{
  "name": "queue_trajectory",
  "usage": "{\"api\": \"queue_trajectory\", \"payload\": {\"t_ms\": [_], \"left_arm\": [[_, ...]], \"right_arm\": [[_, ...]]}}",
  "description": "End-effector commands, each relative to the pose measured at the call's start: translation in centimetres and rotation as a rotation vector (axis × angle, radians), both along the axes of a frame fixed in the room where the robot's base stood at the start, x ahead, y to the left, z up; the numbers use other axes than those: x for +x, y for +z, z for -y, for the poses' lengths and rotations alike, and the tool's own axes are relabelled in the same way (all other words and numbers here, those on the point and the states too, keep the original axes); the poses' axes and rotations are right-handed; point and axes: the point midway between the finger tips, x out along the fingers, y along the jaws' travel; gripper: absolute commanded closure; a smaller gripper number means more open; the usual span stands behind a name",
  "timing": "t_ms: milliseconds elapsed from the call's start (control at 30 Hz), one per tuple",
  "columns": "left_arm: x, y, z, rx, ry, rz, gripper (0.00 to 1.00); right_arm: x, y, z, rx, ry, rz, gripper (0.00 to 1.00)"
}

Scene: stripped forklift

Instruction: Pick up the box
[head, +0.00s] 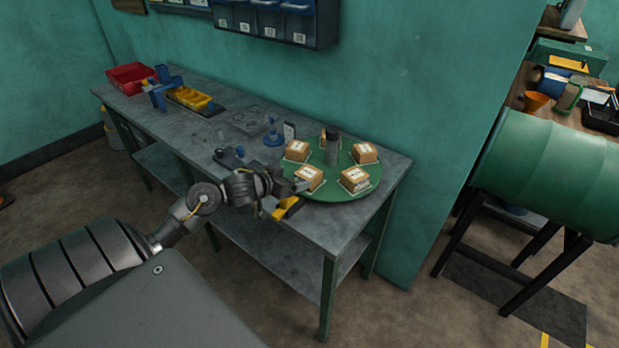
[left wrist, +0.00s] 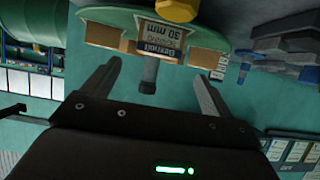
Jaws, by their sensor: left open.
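Several small cardboard boxes with white labels stand on a round green turntable (head: 333,192) around a dark central post (head: 332,148). The nearest box on the left (head: 308,175) is beside my left gripper (head: 294,187), which reaches in from the left at the turntable's edge. In the left wrist view my left gripper (left wrist: 156,70) is open, its two fingers apart with nothing held. A labelled box (left wrist: 163,36) shows beyond the gap between the fingers, printed side toward me. Other boxes flank it. My right gripper is not in view.
The turntable stands on a grey metal workbench (head: 215,130) with a red bin (head: 131,76), yellow tray (head: 190,98) and blue fixtures. Blue wall bins (head: 265,20) hang above. A yellow part (head: 285,208) is just below my gripper.

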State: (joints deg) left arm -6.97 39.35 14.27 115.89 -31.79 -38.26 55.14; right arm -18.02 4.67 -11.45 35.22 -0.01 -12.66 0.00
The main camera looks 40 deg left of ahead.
Motion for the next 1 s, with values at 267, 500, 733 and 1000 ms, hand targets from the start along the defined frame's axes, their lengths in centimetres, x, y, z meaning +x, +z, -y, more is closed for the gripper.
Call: {"api": "queue_trajectory", "payload": {"t_ms": [267, 500, 733, 1000], "left_arm": [[1.6, -0.6, 0.2, 0.001, -0.004, 0.001, 0.14], [4.2, -1.3, 0.4, -0.003, -0.005, 0.001, 0.14], [6.3, -2.5, 0.4, 0.0, -0.004, 0.002, 0.14], [6.4, -2.6, 0.4, 0.001, -0.005, 0.001, 0.18]], "right_arm": [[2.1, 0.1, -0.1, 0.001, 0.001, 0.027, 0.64], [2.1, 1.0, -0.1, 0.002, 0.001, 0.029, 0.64], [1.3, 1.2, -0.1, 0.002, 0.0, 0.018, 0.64], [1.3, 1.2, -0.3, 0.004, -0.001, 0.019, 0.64]]}}
